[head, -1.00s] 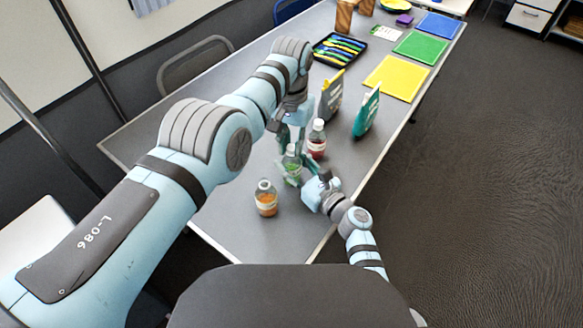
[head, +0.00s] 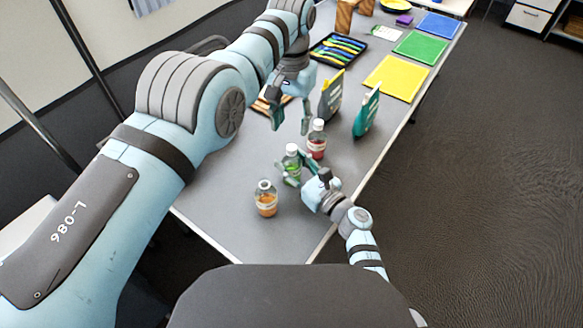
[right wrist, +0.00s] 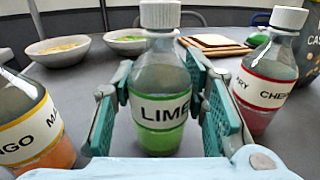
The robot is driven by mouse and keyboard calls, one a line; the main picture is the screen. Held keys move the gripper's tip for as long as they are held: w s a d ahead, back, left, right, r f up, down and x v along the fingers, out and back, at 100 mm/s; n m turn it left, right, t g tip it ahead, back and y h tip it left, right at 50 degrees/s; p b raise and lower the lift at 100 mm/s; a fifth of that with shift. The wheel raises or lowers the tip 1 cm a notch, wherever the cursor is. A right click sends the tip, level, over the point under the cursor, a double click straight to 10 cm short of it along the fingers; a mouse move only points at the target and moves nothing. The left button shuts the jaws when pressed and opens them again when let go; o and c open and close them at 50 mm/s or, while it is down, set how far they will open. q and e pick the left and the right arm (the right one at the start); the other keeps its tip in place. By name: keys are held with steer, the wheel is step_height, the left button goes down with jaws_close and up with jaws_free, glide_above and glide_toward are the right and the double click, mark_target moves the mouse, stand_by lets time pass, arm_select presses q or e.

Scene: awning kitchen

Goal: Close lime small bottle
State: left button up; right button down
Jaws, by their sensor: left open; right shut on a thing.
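The lime small bottle (head: 291,166) stands upright on the grey table in the head view, with green liquid low inside. In the right wrist view the lime bottle (right wrist: 160,112) shows its LIME label, and a white cap (right wrist: 160,14) sits on its neck. My right gripper (head: 299,170) is shut on the lime bottle, with its fingers on both sides of the body. My left gripper (head: 290,117) is open and empty, above the table and beyond the lime bottle, apart from it.
The orange mango bottle (head: 266,199) and red cherry bottle (head: 317,139) stand on either side, close by. Two cartons, one grey (head: 331,97) and one teal (head: 367,113), stand farther right. Bowls (right wrist: 57,50) and a wooden board (right wrist: 215,44) lie behind. The table's front is clear.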

arm_select(q)
steer(key=shift+r, duration=0.1)
arm_select(e)
steer(key=c, duration=0.9)
jaws_free()
steer(key=shift+o, duration=0.2)
steer(key=v, duration=1.2)
steer(key=shift+r, duration=0.1)
